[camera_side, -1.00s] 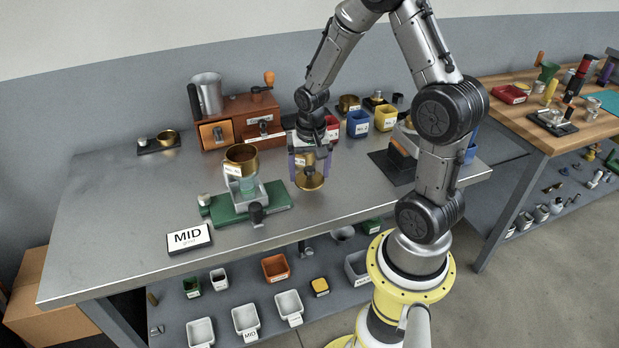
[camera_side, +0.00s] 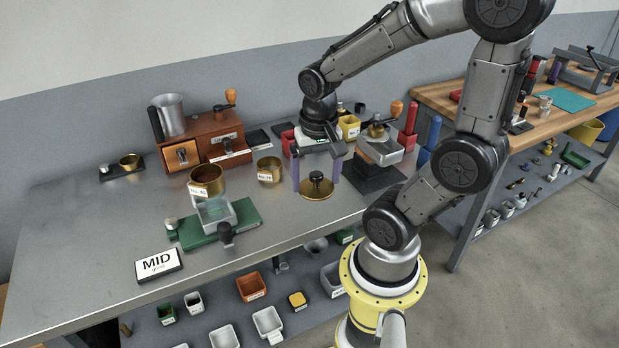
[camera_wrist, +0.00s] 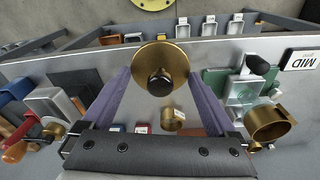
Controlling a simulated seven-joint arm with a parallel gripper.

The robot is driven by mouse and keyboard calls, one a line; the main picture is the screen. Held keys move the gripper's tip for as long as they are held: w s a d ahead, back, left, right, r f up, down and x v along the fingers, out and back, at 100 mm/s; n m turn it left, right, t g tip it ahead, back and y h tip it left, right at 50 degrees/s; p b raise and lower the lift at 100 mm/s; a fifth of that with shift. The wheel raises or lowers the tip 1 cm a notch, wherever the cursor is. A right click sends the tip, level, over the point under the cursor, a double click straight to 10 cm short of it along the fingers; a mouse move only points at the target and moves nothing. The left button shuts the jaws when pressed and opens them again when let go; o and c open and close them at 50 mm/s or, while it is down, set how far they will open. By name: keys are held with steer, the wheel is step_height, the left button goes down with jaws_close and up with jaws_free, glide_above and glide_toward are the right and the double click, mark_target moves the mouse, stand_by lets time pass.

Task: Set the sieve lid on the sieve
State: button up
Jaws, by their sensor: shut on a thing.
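The sieve lid is a brass disc with a black knob (camera_side: 316,188), and it shows face-on in the wrist view (camera_wrist: 178,58). My gripper (camera_side: 317,184) points down with its two purple fingers wide apart, shut on opposite sides of the lid's rim, knob between them. Whether the lid touches the bench is hard to tell. A labelled brass sieve cup (camera_side: 208,181) sits on a clear holder over a green base, left of the lid; it also shows in the wrist view (camera_wrist: 268,122). A second labelled brass ring (camera_side: 268,170) stands on the bench between them.
A white MID card (camera_side: 159,264) lies near the front edge. A wooden box with a drawer (camera_side: 205,148) stands behind. A scale-like device on a dark mat (camera_side: 380,150) and red and blue upright handles stand right of my gripper.

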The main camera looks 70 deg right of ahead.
steer(key=w+d+r+n, duration=0.1)
steer(key=w+r+n, duration=0.1)
steer(key=w+r, duration=0.9)
steer(key=w+a+n, duration=0.2)
steer(key=w+a, duration=0.3)
steer(key=w, duration=0.8)
steer(key=shift+f+t, duration=0.3)
steer(key=shift+f, duration=0.15)
steer(key=shift+s+a, duration=0.1)
steer(key=shift+a, duration=0.05)
steer(key=shift+f, duration=2.9)
steer(key=shift+f, duration=1.1)
steer(key=o, duration=1)
